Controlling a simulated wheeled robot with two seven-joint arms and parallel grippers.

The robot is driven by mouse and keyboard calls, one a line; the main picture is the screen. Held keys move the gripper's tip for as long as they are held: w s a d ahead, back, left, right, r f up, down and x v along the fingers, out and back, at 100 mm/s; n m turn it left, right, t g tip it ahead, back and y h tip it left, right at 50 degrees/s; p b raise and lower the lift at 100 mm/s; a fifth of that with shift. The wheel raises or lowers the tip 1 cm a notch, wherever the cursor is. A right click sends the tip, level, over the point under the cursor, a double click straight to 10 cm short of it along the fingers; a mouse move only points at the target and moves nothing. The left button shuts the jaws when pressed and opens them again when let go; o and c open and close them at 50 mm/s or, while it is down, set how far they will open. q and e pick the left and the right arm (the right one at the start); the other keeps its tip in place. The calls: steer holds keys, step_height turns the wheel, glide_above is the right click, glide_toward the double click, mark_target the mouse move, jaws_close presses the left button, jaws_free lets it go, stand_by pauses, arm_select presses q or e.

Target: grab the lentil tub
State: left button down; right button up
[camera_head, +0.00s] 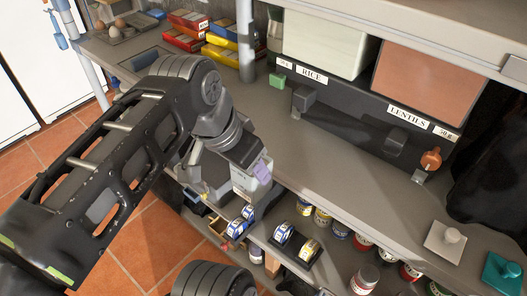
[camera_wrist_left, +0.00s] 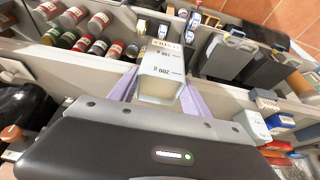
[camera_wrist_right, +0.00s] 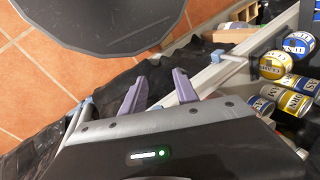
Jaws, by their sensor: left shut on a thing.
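My left gripper (camera_wrist_left: 160,80) is shut on a small whitish tub (camera_wrist_left: 162,72) with scale marks and a label on its far edge that I cannot read surely. In the head view the tub (camera_head: 243,180) hangs in front of the counter edge, above the lower shelf, partly hidden by my left gripper (camera_head: 255,170). My right gripper (camera_wrist_right: 158,78) is open and empty, beside a lower shelf with cans.
A pale bin (camera_head: 325,40) stands above a RICE label (camera_head: 313,74). Cans (camera_head: 283,232) and jars (camera_head: 365,278) fill the lower shelf. Boxes (camera_head: 188,30) and an egg tray (camera_head: 122,28) stand at the back left. The counter's middle (camera_head: 335,165) is clear.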

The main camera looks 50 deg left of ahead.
arm_select(q)
steer(key=shift+s+d, duration=0.1)
steer(key=shift+s, duration=0.75)
